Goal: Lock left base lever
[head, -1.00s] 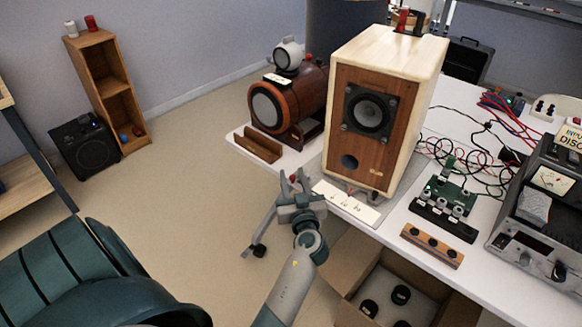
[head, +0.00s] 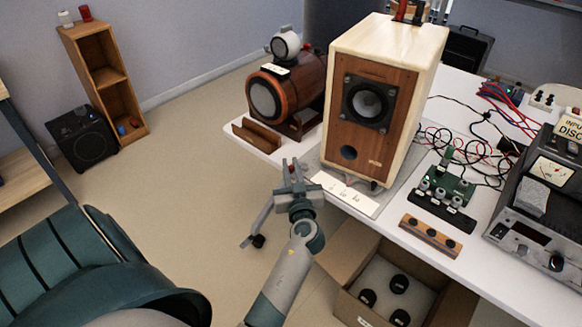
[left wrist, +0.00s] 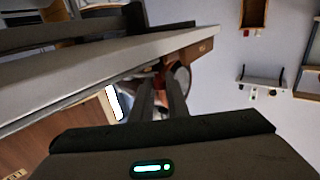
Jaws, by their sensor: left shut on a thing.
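A wood speaker (head: 372,135) with a pale cabinet and brown front stands on a thin grey base (head: 389,199) near the table edge. My left gripper (head: 293,170) is at the table's front edge, just left of the base's front corner. In the left wrist view its two dark fingers (left wrist: 160,88) reach under the pale edge towards a small red part (left wrist: 158,67). It is shut on what seems to be the left base lever, mostly hidden by the fingers. The lever's angle cannot be told. My right gripper is not in view.
A white card (head: 344,195) lies in front of the speaker. A round brown speaker (head: 290,92) and a small wooden tray (head: 256,135) stand to the left. A wooden strip (head: 430,238) and a circuit board (head: 448,186) lie right. An open carton (head: 345,290) stands below the table.

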